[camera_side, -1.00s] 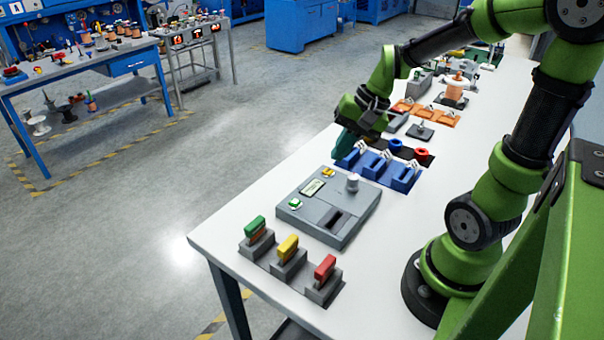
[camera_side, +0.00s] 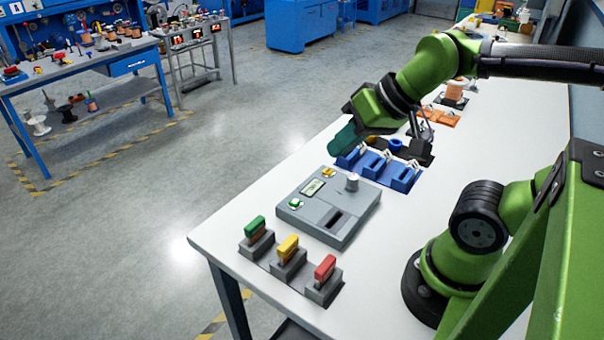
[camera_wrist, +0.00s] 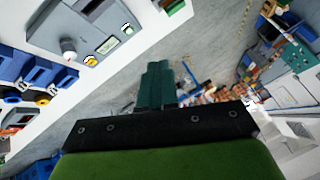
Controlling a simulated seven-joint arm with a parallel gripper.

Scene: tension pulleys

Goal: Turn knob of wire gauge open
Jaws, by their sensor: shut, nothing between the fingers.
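A grey box (camera_side: 314,217) with a small display, a green button, a yellow button and a dark slot lies on the white table; it looks like the wire gauge. In the wrist view the box (camera_wrist: 104,19) and knob (camera_wrist: 68,47) show at upper left. My gripper (camera_side: 343,143) is above the table's left edge, beyond the box and apart from the knob. Its teal fingers (camera_wrist: 158,84) are shut and empty. The knob's turn position cannot be read.
Blue clamp-like blocks (camera_side: 376,165) stand just behind the box, near my gripper. Green, yellow and red handled blocks (camera_side: 288,262) stand in front of it. Orange parts (camera_side: 440,115) lie farther back. The table's front left corner (camera_side: 215,240) is clear.

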